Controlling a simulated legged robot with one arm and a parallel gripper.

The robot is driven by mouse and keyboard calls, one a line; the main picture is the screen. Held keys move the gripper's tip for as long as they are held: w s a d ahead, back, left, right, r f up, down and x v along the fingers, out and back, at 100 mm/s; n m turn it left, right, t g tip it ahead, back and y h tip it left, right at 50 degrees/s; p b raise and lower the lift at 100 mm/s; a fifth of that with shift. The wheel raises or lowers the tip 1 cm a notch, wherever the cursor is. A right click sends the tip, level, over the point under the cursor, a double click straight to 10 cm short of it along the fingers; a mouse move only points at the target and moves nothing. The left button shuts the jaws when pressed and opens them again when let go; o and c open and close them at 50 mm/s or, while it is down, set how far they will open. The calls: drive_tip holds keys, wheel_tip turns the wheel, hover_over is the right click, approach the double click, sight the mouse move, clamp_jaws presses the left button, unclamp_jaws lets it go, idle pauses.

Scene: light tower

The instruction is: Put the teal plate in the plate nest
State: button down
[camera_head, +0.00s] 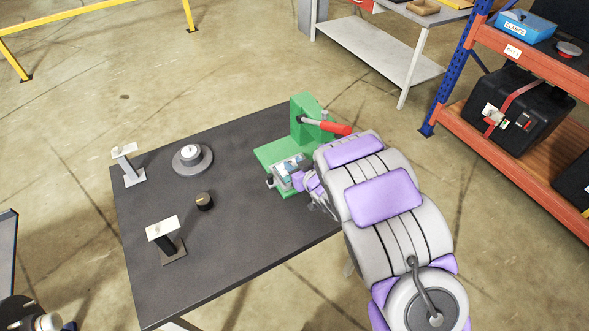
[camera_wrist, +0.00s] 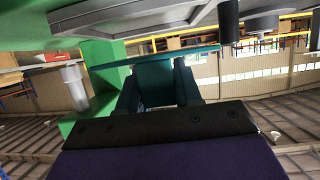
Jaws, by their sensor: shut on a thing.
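My gripper (camera_wrist: 157,88) is shut on a teal piece of the teal plate (camera_wrist: 150,64). In the wrist view the plate shows edge-on as a thin teal strip just beyond the fingers, close to a grey metal part. In the head view my gripper (camera_head: 302,184) is at a small silver fixture (camera_head: 285,179) on the green press base, which appears to be the plate nest. My arm hides part of it, and a little blue-teal shows there. I cannot tell whether the plate touches the nest.
The green press (camera_head: 305,112) with a red handle (camera_head: 336,128) stands just behind my gripper. The table's front middle is clear.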

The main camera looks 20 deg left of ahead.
drive_tip(key=shift+w+a+f, duration=0.1)
drive_tip(key=shift+w+a, duration=0.15)
drive_tip(key=shift+w, duration=0.3)
drive_tip(key=shift+w+a, duration=0.25)
drive_tip(key=shift+w, duration=0.3)
wheel_tip(320, 180, down, 4)
drive_tip(key=shift+r+b, duration=0.15)
drive_tip(key=shift+b, duration=0.65)
drive_tip(key=shift+s, duration=0.1)
drive_tip(key=c, duration=0.8)
unclamp_jaws()
drive_tip(key=shift+d+r, duration=0.1)
drive_tip(key=p+v, duration=0.2)
drive_tip(key=v, duration=1)
